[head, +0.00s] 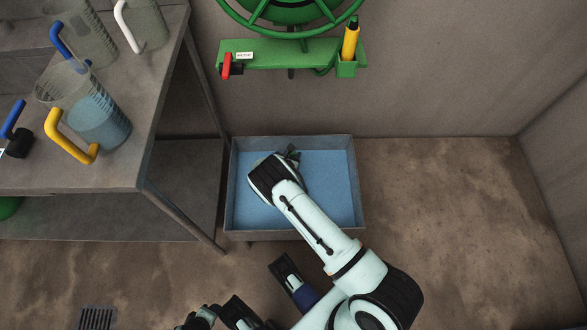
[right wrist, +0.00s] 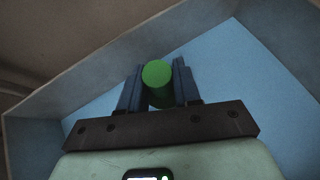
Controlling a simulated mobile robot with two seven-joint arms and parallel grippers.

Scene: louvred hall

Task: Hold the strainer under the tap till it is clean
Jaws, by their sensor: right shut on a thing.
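My right gripper (head: 291,156) is inside a grey-walled basin (head: 359,185) with a blue inside. In the right wrist view its two dark blue fingers are shut on a green round-ended thing (right wrist: 157,74), seen end-on. This may be the strainer's handle; no strainer bowl or mesh shows. In the head view my right arm hides most of what it holds. I cannot make out a tap spout or running water. Dark parts of my left arm (head: 240,312) show at the bottom edge; I cannot tell how its gripper stands.
A grey table (head: 150,110) at left carries clear jugs, one with a yellow handle (head: 72,140) and blue contents. A green wall shelf (head: 290,57) under a green wheel holds a red lever (head: 227,66) and a yellow-black tool (head: 350,40). Floor right of the basin is clear.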

